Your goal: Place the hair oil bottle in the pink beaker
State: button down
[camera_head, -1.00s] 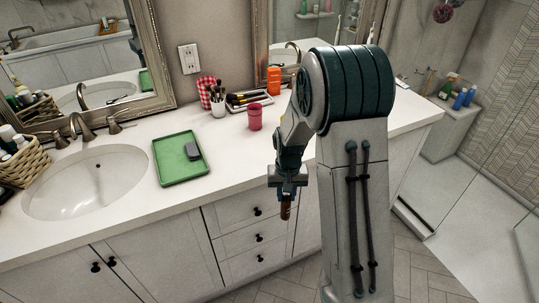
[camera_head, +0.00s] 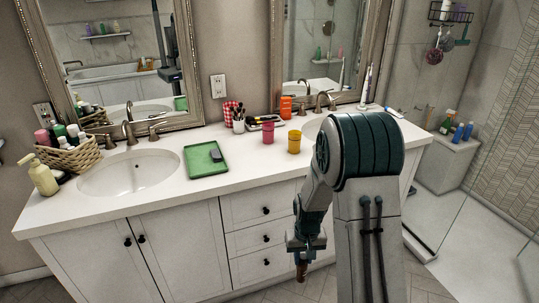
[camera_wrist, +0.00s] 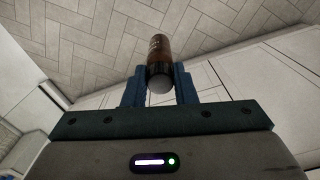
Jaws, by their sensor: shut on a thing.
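My gripper (camera_head: 302,262) is in front of the vanity drawers, below the level of the counter top. It is shut on a small brown bottle (camera_head: 301,271), the hair oil bottle, which points down toward the floor. The pink beaker (camera_head: 268,133) stands upright on the counter, behind and to the left of my arm. Its inside is hardly visible.
A yellow cup (camera_head: 294,142) stands just right of the pink beaker. A green tray (camera_head: 195,168) with a dark item lies to the left. The counter in front of the beaker is clear.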

aim_at(268, 140)
jog(key=u, duration=0.05)
jog(key=k, duration=0.4)
jog(key=z, duration=0.9)
jog(key=i, duration=1.25)
jog(key=u, duration=0.75)
jog(key=i, duration=0.45)
jog(key=u, duration=0.65)
